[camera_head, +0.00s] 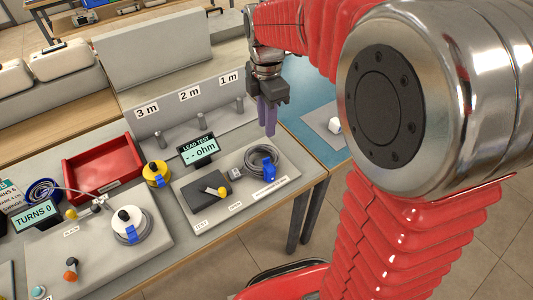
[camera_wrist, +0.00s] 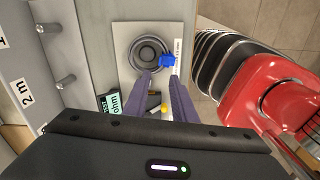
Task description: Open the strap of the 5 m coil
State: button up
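A dark grey cable coil (camera_head: 254,156) lies on a light pad at the right end of the bench, and it shows at the top of the wrist view (camera_wrist: 148,46). A blue strap (camera_head: 269,173) sits on its near side; in the wrist view the strap (camera_wrist: 168,60) is at the coil's right. A printed label lies by it, too small to read surely. My gripper (camera_head: 268,131) hangs above and behind the coil, purple fingers pointing down. In the wrist view its fingertips (camera_wrist: 160,78) are apart with nothing between them, short of the coil and strap.
The LEAD TEST display (camera_head: 198,149) and a yellow-knobbed lever (camera_head: 216,191) stand left of the coil. Pegs under 1 m, 2 m and 3 m signs line the back panel (camera_head: 190,122). A white spool (camera_head: 130,226), yellow reel (camera_head: 156,173) and red tray (camera_head: 103,165) are further left.

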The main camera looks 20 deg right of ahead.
aim_at(267, 158)
notch_tip(267, 158, down, 13)
jog(key=shift+f, duration=0.2)
dwell(0.4)
grip_shut()
dwell(0.4)
